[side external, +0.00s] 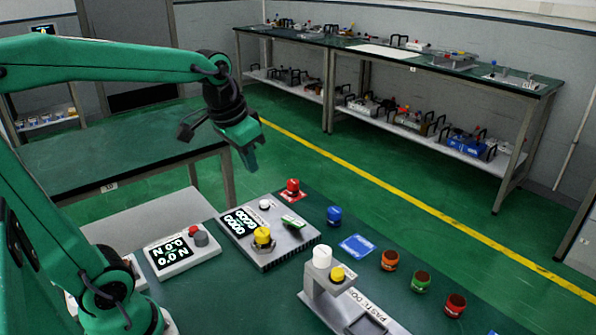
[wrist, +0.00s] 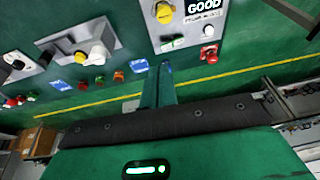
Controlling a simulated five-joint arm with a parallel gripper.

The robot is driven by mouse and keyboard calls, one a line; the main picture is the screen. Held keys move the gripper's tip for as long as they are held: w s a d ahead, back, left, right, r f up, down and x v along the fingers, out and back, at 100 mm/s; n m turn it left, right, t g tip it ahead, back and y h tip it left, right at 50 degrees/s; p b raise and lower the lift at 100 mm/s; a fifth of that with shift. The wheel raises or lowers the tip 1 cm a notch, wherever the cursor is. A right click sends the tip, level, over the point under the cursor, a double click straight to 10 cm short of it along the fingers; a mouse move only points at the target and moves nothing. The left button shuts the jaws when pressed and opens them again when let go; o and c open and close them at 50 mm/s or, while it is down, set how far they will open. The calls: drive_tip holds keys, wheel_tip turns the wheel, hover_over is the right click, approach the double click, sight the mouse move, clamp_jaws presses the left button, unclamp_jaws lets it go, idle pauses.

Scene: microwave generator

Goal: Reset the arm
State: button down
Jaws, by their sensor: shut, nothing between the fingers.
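My gripper (side external: 250,160) is shut and empty. It hangs in the air above the far-left side of the green work table, clear of everything on it. In the wrist view its closed fingers (wrist: 160,86) point up the picture. The grey generator box (side external: 290,252) stands on the table below and to the right of my gripper, with a lit display (side external: 240,220), a yellow knob (side external: 262,237) and a small green-and-white part on top. In the wrist view the box display reads GOOD (wrist: 205,7).
A grey meter box (side external: 180,254) stands left of the generator and a grey stand with a white cylinder (side external: 322,257) to its right. A red button (side external: 292,188), blue card (side external: 356,247) and several coloured jars (side external: 389,260) lie along the far edge. Air around my gripper is free.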

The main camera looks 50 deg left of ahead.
drive_tip(key=s+d+f+t, duration=0.2)
drive_tip(key=s+d, duration=0.3)
drive_tip(key=s, duration=0.4)
drive_tip(key=shift+s+f+h, duration=0.15)
drive_tip(key=shift+h, duration=0.15)
drive_tip(key=shift+d, duration=0.1)
idle(1.5)
